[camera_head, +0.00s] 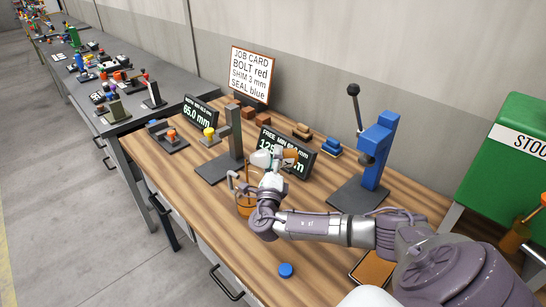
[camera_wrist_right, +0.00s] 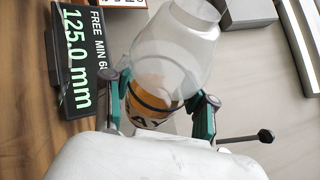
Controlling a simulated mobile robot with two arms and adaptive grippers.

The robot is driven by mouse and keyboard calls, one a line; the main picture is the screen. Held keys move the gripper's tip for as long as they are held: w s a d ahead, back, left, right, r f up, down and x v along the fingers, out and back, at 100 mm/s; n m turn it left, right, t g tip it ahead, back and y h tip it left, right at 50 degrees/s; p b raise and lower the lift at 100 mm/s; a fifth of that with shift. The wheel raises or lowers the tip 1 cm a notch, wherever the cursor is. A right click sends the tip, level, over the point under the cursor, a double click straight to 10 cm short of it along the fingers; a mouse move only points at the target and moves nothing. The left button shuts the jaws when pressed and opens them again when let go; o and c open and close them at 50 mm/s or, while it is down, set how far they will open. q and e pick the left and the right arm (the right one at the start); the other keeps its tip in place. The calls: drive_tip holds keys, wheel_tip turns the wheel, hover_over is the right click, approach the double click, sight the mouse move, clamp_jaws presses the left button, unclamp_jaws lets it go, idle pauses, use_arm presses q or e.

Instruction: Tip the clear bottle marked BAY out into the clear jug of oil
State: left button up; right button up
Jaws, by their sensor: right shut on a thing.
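My right gripper (camera_head: 272,172) is shut on the clear bottle marked BAY (camera_head: 262,158), above the bench. In the right wrist view the clear bottle (camera_wrist_right: 172,55) sits between the teal fingers of the right gripper (camera_wrist_right: 162,108), with amber liquid toward its base and part of its label showing. In the head view the bottle looks tilted, its clear end toward the left. The clear jug of oil (camera_head: 245,205) stands on the bench just below and left of it, partly hidden by my right wrist. Whether liquid is flowing cannot be told. My left gripper is not in view.
A black display (camera_head: 283,150) stands close behind the bottle. A grey stand (camera_head: 234,145) is left of it, and a blue press (camera_head: 376,150) is to the right. A blue cap (camera_head: 286,270) lies near the front edge of the wooden bench (camera_head: 215,235).

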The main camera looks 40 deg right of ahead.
drive_tip(key=shift+f+n+t, duration=0.4)
drive_tip(key=shift+n+t, duration=0.1)
drive_tip(key=shift+n, duration=0.2)
drive_tip(key=shift+f+n+t, duration=0.2)
drive_tip(key=shift+n+t, duration=0.3)
drive_tip(key=shift+n, duration=0.5)
drive_tip(key=shift+a+r+n+t+y+p, duration=0.1)
drive_tip(key=shift+r+n+t+y+p, duration=0.25)
drive_tip(key=shift+n, duration=0.3)
drive_tip(key=shift+a+r+n+t+y+p, duration=0.1)
drive_tip(key=shift+r+n+t+y+p, duration=0.05)
drive_tip(key=shift+n+t+p, duration=0.4)
idle(2.4)
